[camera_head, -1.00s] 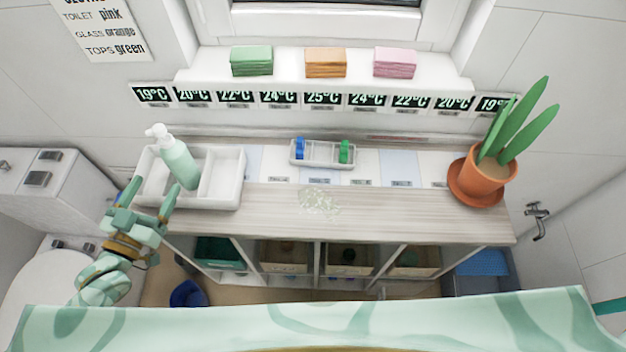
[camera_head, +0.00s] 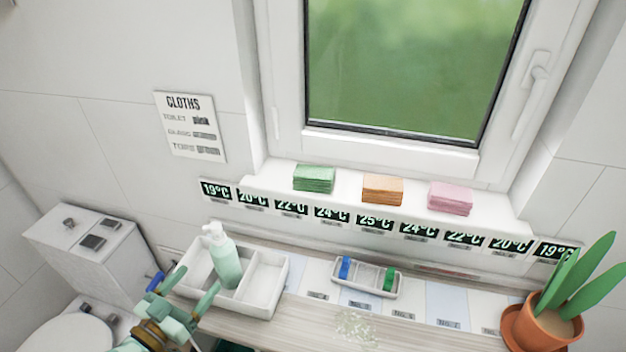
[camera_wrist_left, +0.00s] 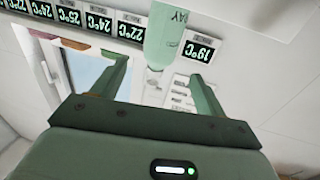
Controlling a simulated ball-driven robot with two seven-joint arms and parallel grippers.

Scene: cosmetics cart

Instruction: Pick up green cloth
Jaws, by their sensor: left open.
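The green cloth (camera_head: 314,178) lies as a folded stack at the left of the white window ledge in the head view. My left gripper (camera_head: 184,290) is open and empty at the lower left, in front of the white tray and well below and left of the green cloth. In the left wrist view, the two fingers of this gripper (camera_wrist_left: 160,85) stand apart, with the pale green bottle beyond them. My right gripper is in neither view.
An orange cloth (camera_head: 382,189) and a pink cloth (camera_head: 450,198) lie right of the green one. A pump bottle (camera_head: 226,262) stands in the divided white tray (camera_head: 262,290). A small holder (camera_head: 366,290) and potted plant (camera_head: 545,325) stand farther right.

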